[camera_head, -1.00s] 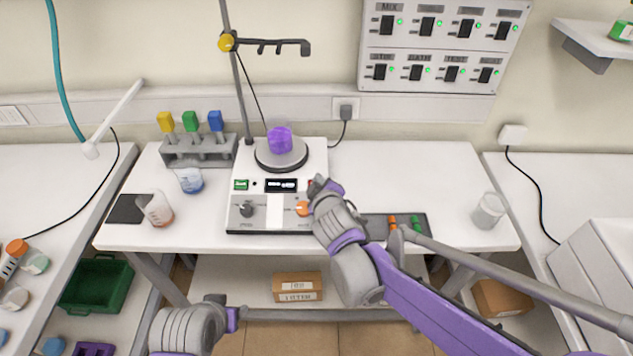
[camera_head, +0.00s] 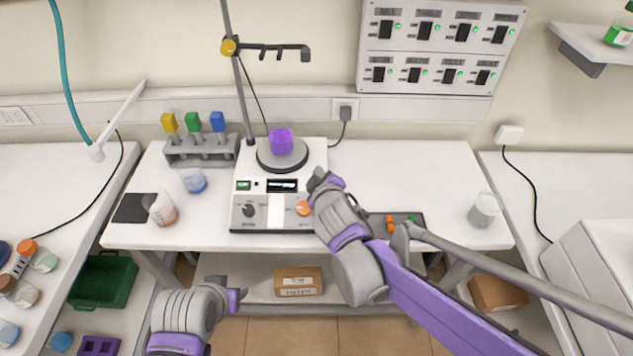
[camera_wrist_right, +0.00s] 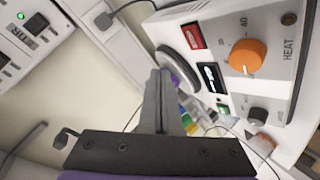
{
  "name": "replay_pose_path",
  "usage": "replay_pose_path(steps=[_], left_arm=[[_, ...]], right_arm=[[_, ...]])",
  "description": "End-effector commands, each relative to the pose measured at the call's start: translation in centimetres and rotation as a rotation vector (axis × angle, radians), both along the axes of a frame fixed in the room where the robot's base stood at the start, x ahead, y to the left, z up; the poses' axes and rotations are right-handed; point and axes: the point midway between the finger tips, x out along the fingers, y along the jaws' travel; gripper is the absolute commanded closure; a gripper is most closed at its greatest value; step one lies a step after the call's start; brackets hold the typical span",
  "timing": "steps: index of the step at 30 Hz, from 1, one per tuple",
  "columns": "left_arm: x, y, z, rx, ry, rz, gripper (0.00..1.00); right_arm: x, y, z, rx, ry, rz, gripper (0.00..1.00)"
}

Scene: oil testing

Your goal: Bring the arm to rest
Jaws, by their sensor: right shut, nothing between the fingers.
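My right gripper (camera_head: 320,180) is shut and empty. It hangs at the right edge of the white hot plate stirrer (camera_head: 241,219), close to its orange heat knob (camera_head: 303,208); I cannot tell whether it touches the housing. In the right wrist view its fingers (camera_wrist_right: 160,95) are together, and the orange knob (camera_wrist_right: 247,56) lies to their right, apart from them. My left gripper (camera_head: 238,300) is at the lower left of the head view, in front of the table, its fingers barely showing. A purple vessel (camera_head: 281,141) stands on the round plate.
A metal stand with a clamp arm (camera_head: 275,48) rises behind the stirrer. A beaker (camera_head: 484,210) stands at the table's right; two more (camera_head: 162,209) (camera_head: 194,180) stand left. A tray (camera_head: 404,220) lies partly behind my right arm. The table's back right is clear.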

Motion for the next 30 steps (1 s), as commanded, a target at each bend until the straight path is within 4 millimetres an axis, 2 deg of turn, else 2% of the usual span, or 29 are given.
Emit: replay_pose_path(steps=[17, 20, 23, 26, 30], left_arm=[[-0.1, 0.0, -0.1, 0.0, 0.001, 0.0, 0.5], [-0.1, 0.0, -0.1, 0.0, 0.001, 0.0, 0.5], [-0.1, 0.0, -0.1, 0.0, 0.001, 0.0, 0.5], [-0.1, 0.0, -0.1, 0.0, 0.001, 0.0, 0.5], [-0.1, 0.0, -0.1, 0.0, 0.001, 0.0, 0.5]], right_arm=[[0.0, 0.0, -0.1, 0.0, 0.001, -0.001, 1.0], [-0.3, -0.7, -0.1, 0.008, 0.012, -0.016, 1.0], [-1.7, -3.2, -0.3, 0.048, 0.063, -0.081, 1.0], [-4.8, -7.4, -1.1, 0.126, 0.158, -0.2, 1.0], [-11.2, -13.0, -3.0, 0.275, 0.323, -0.401, 1.0]])
